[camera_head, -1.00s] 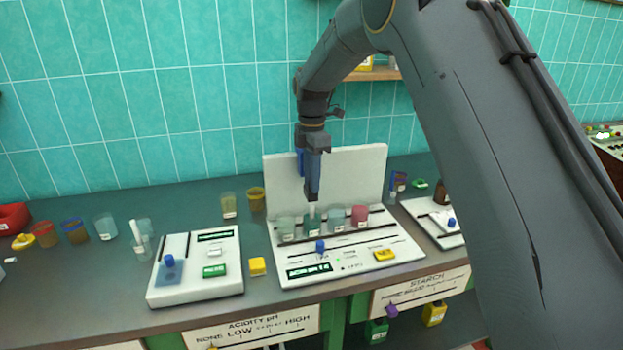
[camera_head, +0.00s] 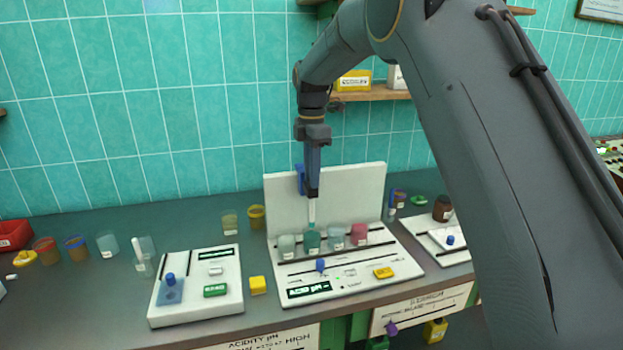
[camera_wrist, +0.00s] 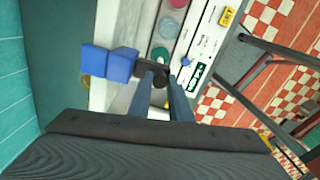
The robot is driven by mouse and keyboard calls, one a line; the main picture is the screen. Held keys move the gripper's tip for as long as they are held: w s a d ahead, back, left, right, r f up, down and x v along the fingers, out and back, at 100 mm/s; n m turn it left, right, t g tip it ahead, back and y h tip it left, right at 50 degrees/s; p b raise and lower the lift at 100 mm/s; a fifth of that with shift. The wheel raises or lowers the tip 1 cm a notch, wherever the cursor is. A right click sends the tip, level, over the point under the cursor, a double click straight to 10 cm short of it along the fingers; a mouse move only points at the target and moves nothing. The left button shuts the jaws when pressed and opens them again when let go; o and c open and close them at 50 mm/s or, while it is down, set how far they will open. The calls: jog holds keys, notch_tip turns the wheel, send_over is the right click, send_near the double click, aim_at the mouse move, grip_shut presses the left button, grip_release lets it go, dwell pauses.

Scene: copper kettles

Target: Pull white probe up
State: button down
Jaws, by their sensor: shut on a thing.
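My gripper (camera_head: 313,192) is shut on the upper end of the white probe (camera_head: 311,211). The probe is upright, and a length of white shows below my fingers. Its lower end is at the teal-green cup (camera_head: 312,239); I cannot tell whether its tip is still inside the cup. The cup stands in a row on the white tester (camera_head: 370,287) with a tall back panel. In the wrist view my fingers (camera_wrist: 160,80) close over a dark tip, and the probe's white shaft is hidden.
Clear cups (camera_head: 287,247) and a pink cup (camera_head: 359,234) stand beside the green one. A blue block (camera_wrist: 108,63) sits close to my fingers on the back panel. Another white tester (camera_head: 198,290) is at the left. A shelf (camera_head: 375,93) hangs above on the tiled wall.

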jog(key=c, duration=1.6)
grip_release()
notch_tip(320, 180, up, 8)
jog(key=b, duration=0.2)
jog(key=shift+f+b, duration=0.1)
jog(key=shift+b, duration=0.2)
jog(key=s+d+f+m, duration=1.2)
jog(key=d, duration=0.1)
jog(key=s+d+f+m, duration=0.2)
jog(key=s+f+m, duration=0.1)
jog(key=s, duration=0.4)
jog(key=s+d+f+m+t+b, duration=0.1)
jog(key=s+d+f+m, duration=0.2)
jog(key=s, duration=0.3)
jog(key=s+d+f+m, duration=0.2)
jog(key=s+f+m, duration=0.2)
jog(key=s, duration=0.3)
jog(key=shift+s+d+m, duration=0.15)
jog(key=shift+s+m, duration=0.15)
jog(key=shift+m, duration=0.2)
